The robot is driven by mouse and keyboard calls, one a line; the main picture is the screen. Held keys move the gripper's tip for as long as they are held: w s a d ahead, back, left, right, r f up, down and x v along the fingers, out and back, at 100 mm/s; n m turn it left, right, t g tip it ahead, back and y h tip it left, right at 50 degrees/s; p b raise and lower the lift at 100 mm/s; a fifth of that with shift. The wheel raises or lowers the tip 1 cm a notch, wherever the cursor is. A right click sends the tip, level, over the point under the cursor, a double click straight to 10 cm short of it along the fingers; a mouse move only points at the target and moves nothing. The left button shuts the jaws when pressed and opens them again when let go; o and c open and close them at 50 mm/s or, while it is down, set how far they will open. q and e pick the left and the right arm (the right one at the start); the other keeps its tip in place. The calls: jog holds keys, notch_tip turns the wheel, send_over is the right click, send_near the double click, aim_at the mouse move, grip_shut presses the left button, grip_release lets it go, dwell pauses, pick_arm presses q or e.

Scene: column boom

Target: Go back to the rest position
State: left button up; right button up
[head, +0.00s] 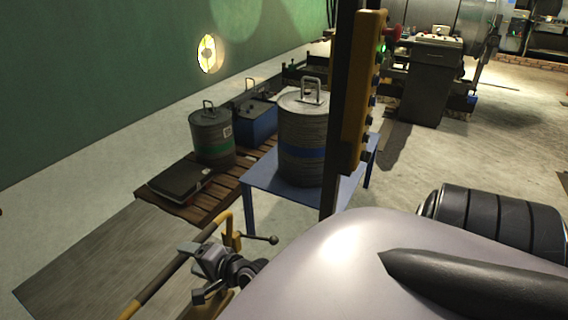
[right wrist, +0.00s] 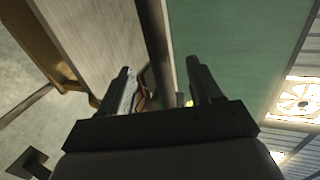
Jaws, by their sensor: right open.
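My right gripper (right wrist: 160,88) shows in the right wrist view with its two dark fingers spread apart. Nothing is visibly held between them. Behind the fingers are a dark post (right wrist: 157,45), a grey panel and a green wall (right wrist: 235,50). In the head view, large smooth pale and dark shapes fill the lower right close to the camera; I cannot make out the right fingertips there. My left gripper is not in view.
In the head view a dark post (head: 344,100) with a yellow control box (head: 358,95) stands close ahead. Behind it, a ribbed metal canister (head: 303,140) stands on a blue table (head: 262,178). A pallet (head: 205,205) holds more containers. A grey vise (head: 212,262) is at lower left. Open floor lies right.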

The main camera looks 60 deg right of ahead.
aim_at(187, 257)
jog(key=b+x, duration=0.2)
jog(key=x, duration=0.1)
jog(key=shift+w+f, duration=0.2)
jog(key=shift+w, duration=0.15)
